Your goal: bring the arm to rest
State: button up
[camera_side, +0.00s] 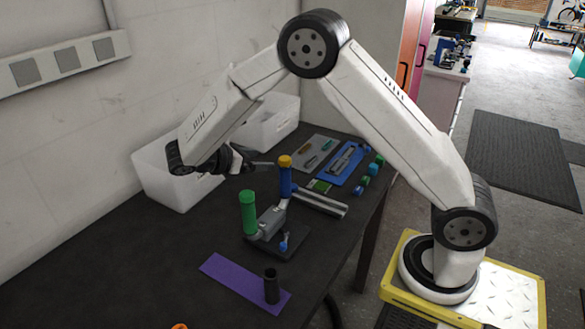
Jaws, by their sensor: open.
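My gripper (262,165) is at the end of my arm, above the dark table (120,255) and near the front of the white bins. Its dark jaws point right, and they are open with nothing seen between them. It is behind and above a grey fixture (268,222) on a dark base plate. A green cylinder (249,212) stands at the fixture's left, and a blue cylinder with a yellow top (285,178) stands at its right. The gripper looks apart from both, though depth is hard to judge.
Two white bins (163,187) stand along the wall. A purple strip (232,275) with a black upright cylinder (271,287) lies in front. A blue tray (343,168) and a grey tray (318,143) with tools lie behind right.

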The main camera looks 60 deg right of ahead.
jog(key=shift+w+a+r, duration=0.2)
jog(key=shift+a+r, duration=0.05)
jog(key=shift+a, duration=0.3)
jog(key=s+a+f+m+t+y, duration=0.2)
jog(key=s+m+t+y, duration=0.1)
jog(key=s+m+y, duration=0.3)
jog(key=s+a+f+m+t+y, duration=0.2)
jog(key=s+m+t+y, duration=0.2)
jog(key=s+m+y, duration=0.2)
jog(key=shift+s+a+f+m+t, duration=0.15)
jog(key=shift+s+f+m+t, duration=0.2)
jog(key=shift+s+m, duration=0.65)
